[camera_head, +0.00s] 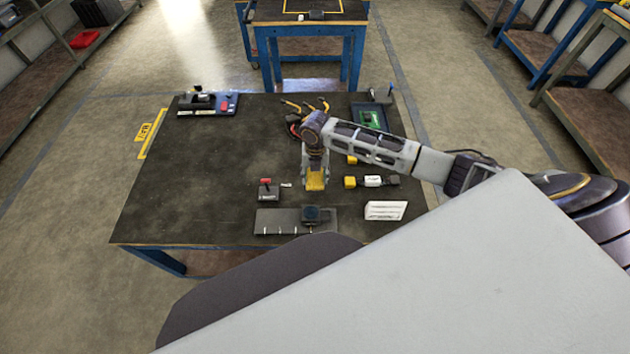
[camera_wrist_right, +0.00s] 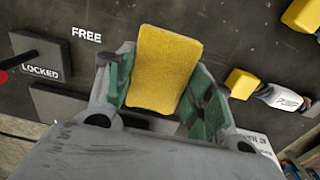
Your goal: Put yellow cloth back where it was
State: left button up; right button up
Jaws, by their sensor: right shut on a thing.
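My right gripper (camera_head: 315,176) is over the table's front middle, pointing down. It is shut on the yellow cloth (camera_head: 315,182). In the right wrist view the cloth (camera_wrist_right: 166,68) is a flat yellow rectangle between the green-padded fingers of the gripper (camera_wrist_right: 160,88). The cloth appears held above the dark tabletop; the exact height is hard to tell. My left gripper is not in view.
A lock block (camera_head: 268,191) with a red knob is left of the cloth. A grey plate (camera_head: 275,222) with a dark pad lies in front. The table's left middle is clear.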

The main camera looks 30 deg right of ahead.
aim_at(315, 181)
notch_tip(315, 181, down, 2)
jog(key=shift+f, duration=0.85)
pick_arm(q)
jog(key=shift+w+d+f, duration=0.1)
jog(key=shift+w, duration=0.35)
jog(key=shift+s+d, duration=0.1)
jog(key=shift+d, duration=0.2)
pick_arm(e)
jog(key=o, duration=1)
jog(key=shift+f, duration=0.15)
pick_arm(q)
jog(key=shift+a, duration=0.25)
